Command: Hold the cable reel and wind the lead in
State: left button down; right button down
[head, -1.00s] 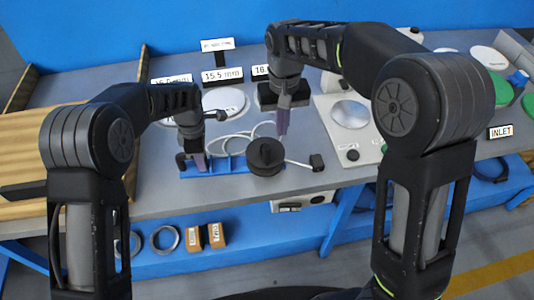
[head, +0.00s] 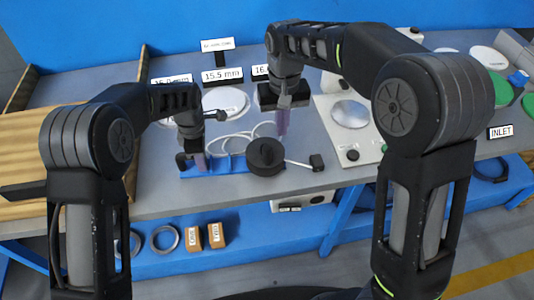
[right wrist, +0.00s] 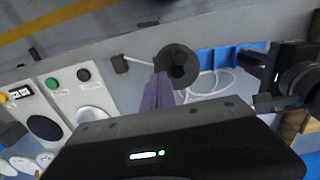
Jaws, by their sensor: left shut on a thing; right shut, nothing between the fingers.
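The cable reel has a round black drum (head: 265,157) with a blue bar-like frame (head: 232,165) extending to its left, on the grey bench. The drum (right wrist: 178,68) and blue frame (right wrist: 222,60) also show in the right wrist view. My left gripper (head: 200,164) is shut on the left end of the blue frame; its fingers partly hide that end. My right gripper (head: 282,132) is shut and empty, with its fingertips above and just behind the drum; I cannot tell whether they touch it. The white lead (head: 235,141) lies in loops behind the reel. A black plug (head: 317,162) lies right of the drum.
A pale control panel (head: 350,115) with knobs and a round disc stands to the right. Label signs (head: 222,75) and round discs stand behind. The bench's front edge is close in front of the reel. Small boxes (head: 216,235) sit on the blue lower shelf.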

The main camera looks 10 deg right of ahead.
aim_at(266, 150)
jog(key=shift+f, duration=3.05)
jog(key=shift+s+a, duration=0.1)
jog(key=shift+a, duration=0.05)
